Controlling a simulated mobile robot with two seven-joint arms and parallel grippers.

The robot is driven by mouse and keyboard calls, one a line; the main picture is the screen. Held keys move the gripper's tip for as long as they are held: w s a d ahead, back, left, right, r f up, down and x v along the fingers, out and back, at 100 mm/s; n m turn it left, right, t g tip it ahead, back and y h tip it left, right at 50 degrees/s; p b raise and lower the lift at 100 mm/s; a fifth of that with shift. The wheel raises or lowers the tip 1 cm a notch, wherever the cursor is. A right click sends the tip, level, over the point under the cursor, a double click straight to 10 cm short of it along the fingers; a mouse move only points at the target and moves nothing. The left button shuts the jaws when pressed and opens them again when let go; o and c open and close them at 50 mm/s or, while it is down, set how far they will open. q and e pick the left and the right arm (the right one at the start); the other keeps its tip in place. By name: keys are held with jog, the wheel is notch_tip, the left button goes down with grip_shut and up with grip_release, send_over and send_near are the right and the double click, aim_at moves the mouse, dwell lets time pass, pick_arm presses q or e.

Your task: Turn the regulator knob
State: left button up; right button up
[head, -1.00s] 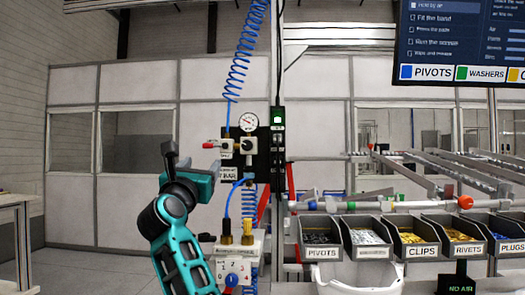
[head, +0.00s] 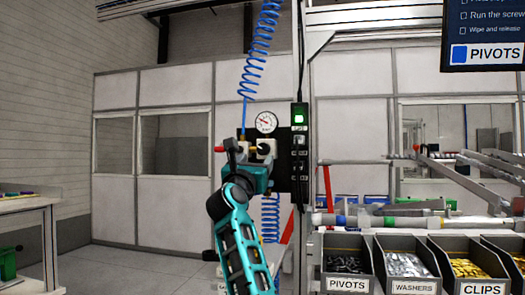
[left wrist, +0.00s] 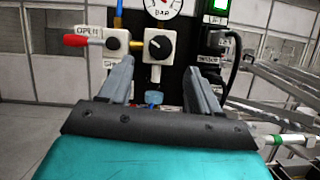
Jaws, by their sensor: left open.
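The regulator knob (left wrist: 159,46) is a round black knob with a white pointer mark, on a white block (left wrist: 155,67) under a round pressure gauge (left wrist: 163,5) in the left wrist view. The gauge also shows in the head view (head: 267,122). My left gripper (left wrist: 158,68) is open and empty; its two grey fingers point at the panel, with the knob seen between and just above their tips. I cannot tell any contact. In the head view my left gripper (head: 250,158) covers part of the block. My right gripper is not in view.
A red-handled valve (left wrist: 78,40) marked OPEN is left of the knob. A black box with a green light (head: 299,118) stands right of it. A coiled blue hose (head: 259,50) hangs above. Bins (head: 348,285) of parts line the lower right.

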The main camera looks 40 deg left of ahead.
aim_at(262, 152)
pick_arm(q)
jog(key=shift+p+x, duration=0.65)
jog(key=shift+x, duration=2.85)
jog(key=c, duration=1)
